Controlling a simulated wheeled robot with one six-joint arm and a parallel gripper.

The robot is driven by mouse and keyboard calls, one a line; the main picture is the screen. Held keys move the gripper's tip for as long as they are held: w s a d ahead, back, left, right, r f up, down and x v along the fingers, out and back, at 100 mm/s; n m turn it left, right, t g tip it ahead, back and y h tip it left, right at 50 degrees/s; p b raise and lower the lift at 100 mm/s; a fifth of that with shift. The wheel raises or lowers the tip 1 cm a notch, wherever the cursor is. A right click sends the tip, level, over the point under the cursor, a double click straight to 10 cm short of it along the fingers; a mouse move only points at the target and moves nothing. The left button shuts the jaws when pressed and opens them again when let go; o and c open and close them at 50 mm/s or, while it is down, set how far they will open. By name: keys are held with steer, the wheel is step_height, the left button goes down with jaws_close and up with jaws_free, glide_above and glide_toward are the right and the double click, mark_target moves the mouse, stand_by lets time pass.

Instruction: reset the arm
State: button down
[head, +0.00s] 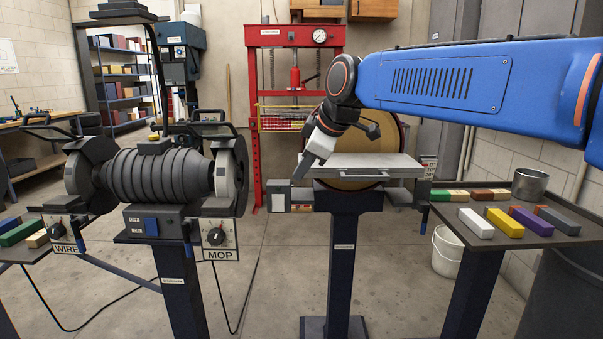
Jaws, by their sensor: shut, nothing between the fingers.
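My blue arm reaches in from the right in the head view, with its black and grey wrist bent downward. My gripper (302,168) is shut and empty. It points down and to the left, at the left end of the grey work table (375,166) of the disc sander. From this view I cannot tell whether the fingertips touch the table or hang in front of or above it. The sander's round disc (391,135) is partly hidden behind my wrist.
A bench grinder (165,175) on a pedestal stands at left. A dark side table (540,236) at right holds several coloured bars and a metal pot (530,184). A white bucket (447,252) stands on the floor. A red press (295,40) is behind. The floor between the pedestals is clear.

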steer(key=s+d+f+m+h, duration=0.1)
steer(key=s+d+f+m, duration=0.3)
steer(key=s+d+f, duration=0.4)
steer(key=s+d+f+m+h, duration=0.1)
steer(key=s+d+f+m, duration=0.25)
steer(key=s+d, duration=0.4)
steer(key=s+d+f+m+h, duration=0.2)
steer(key=s+d+f+m, duration=0.25)
steer(key=d, duration=0.65)
steer(key=s+d+f+m+g, duration=0.1)
steer(key=s+d+f+m, duration=0.3)
steer(key=s+f, duration=0.6)
steer(key=shift+d+h, duration=0.4)
